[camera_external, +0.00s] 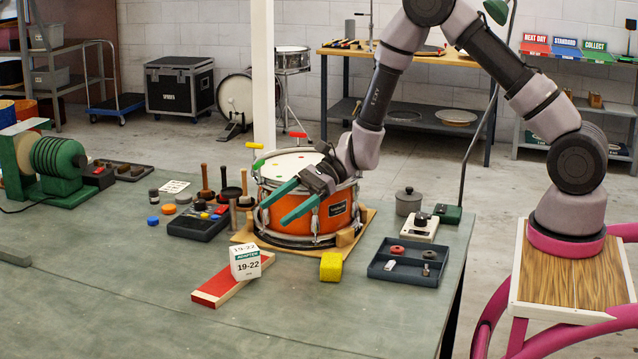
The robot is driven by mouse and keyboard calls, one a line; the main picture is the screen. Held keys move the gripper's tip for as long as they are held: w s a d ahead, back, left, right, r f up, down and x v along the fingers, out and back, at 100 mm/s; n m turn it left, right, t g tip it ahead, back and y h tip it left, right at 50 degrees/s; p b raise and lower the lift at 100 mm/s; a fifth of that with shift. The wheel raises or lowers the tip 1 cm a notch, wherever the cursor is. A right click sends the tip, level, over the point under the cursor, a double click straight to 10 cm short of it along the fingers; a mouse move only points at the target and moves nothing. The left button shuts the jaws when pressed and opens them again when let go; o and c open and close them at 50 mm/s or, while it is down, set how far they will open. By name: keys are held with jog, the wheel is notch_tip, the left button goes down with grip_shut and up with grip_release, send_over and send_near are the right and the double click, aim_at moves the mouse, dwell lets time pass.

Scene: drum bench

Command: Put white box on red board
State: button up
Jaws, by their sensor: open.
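The white box (245,263), labelled "19-22" with a green band, is at the right end of the red board (213,291) near the front of the bench. It looks tilted, and from this view I cannot tell whether it rests fully on the board. The board is a flat red strip with a pale wooden edge, lying at an angle. My gripper (272,213) is open, its two green fingers pointing left in front of the orange drum. It is above and right of the box, apart from it, and holds nothing.
The orange drum (325,217) stands on a wooden base behind the box. A yellow sponge (331,267) and a dark blue tray (380,268) are to the right. A black tray (186,228) with small parts is behind left.

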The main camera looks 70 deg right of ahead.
jog(key=s+a+r+n+g+h, duration=0.1)
jog(key=s+a+r+n+g, duration=0.1)
jog(key=s+r+n, duration=0.6)
jog(key=s+a+r+n+g, duration=0.1)
jog(key=s+r+n+g, duration=0.1)
jog(key=s+r, duration=0.7)
jog(key=s+d+r+n+t+h, duration=0.1)
jog(key=s+d+r+n+h, duration=0.3)
jog(key=s, duration=0.5)
jog(key=s+d+r+n+t+h, duration=0.2)
jog(key=s+d+r+n, duration=0.3)
jog(key=s+r, duration=0.3)
jog(key=shift+s+d+r+h, duration=0.2)
jog(key=shift+s+r+h, duration=0.15)
jog(key=shift+s+h, duration=0.6)
jog(key=shift+o, duration=0.4)
